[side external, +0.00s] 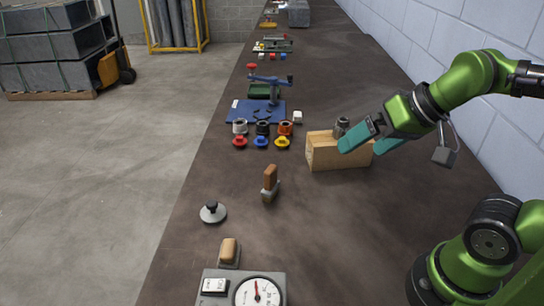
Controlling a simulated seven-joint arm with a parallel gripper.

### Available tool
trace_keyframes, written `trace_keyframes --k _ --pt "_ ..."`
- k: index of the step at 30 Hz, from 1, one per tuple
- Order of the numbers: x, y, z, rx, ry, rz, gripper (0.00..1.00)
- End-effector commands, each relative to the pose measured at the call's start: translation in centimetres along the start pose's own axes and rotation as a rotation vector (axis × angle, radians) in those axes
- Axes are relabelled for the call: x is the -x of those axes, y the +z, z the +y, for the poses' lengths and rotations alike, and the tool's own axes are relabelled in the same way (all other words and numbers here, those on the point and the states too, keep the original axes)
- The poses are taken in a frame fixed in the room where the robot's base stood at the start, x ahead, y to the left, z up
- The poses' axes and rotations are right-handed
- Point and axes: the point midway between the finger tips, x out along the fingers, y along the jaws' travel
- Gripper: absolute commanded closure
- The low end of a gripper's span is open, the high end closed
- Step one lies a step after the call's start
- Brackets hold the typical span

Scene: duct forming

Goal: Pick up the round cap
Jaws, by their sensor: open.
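My gripper (362,148) is open, its teal fingers spread at the right end of a wooden block (325,156). A small grey metal round piece (341,123) stands at the block's top, just behind the near finger. A flat grey disc with a black knob (212,212) lies on the bench at the left front, well apart from the gripper. Red (240,142), blue (261,142) and yellow (283,142) small round pieces lie in a row left of the block. I cannot tell which round piece is the cap. The fingers hide part of the block.
A brown-handled tool (270,183) stands mid-bench, and a dial gauge box (243,288) sits at the front. A blue plate with a fixture (258,108) lies farther back. The brown bench (330,230) is clear at the right front. A wall runs along the right.

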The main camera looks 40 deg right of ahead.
Motion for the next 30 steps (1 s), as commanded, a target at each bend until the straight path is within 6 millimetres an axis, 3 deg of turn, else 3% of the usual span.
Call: trace_keyframes --k 8,11,14,23,30 --pt "-0.2 0.2 -0.2 0.009 -0.004 -0.011 0.00" --pt "-1.4 0.8 -0.6 0.025 0.002 -0.071 0.00" --pt "-3.0 0.1 -1.9 0.062 0.007 -0.141 0.00" --pt "-10.0 -4.4 -9.2 0.114 0.094 -0.350 0.00" --pt "-18.1 -5.6 -15.4 0.084 0.242 -0.445 0.00"
